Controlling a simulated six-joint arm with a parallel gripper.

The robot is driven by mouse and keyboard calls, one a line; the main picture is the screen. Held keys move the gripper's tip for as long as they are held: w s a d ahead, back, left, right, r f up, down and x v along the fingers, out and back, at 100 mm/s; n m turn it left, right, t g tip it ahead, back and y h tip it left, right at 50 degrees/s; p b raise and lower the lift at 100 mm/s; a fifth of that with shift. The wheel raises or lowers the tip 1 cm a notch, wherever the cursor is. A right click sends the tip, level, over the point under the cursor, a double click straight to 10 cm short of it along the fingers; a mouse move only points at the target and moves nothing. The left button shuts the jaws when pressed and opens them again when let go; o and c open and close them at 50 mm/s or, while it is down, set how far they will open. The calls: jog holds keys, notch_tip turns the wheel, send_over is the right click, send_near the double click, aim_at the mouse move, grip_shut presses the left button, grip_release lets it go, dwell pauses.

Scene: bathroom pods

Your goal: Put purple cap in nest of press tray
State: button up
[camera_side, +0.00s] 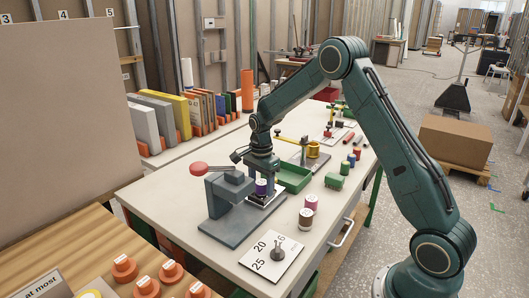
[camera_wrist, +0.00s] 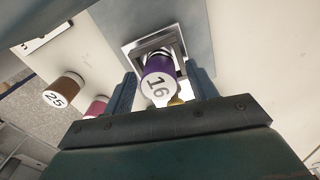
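The purple cap (camera_wrist: 158,78), its white top marked 16, stands between my gripper's two fingers in the wrist view. In the side view the purple cap (camera_side: 262,187) is just below my gripper (camera_side: 262,178), beside the grey press. My gripper (camera_wrist: 160,76) looks open, with a narrow gap on each side of the cap. The press tray (camera_wrist: 131,48) shows as a pale square frame around the cap's far end, and as a light plate (camera_side: 272,199) in the side view. The cap appears to be at the nest; its base is hidden, so I cannot tell how deep it sits.
The grey press (camera_side: 222,196) with a red knob (camera_side: 199,168) stands left of my gripper. A brown cap (camera_wrist: 62,88) marked 25 and a pink cap (camera_wrist: 96,106) stand nearby. A green bin (camera_side: 296,179) is behind. A numbered card (camera_side: 270,262) lies in front.

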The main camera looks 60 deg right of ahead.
aim_at(261, 181)
notch_tip(261, 181, up, 12)
jog(key=shift+r, duration=0.15)
dwell(0.7)
dwell(0.5)
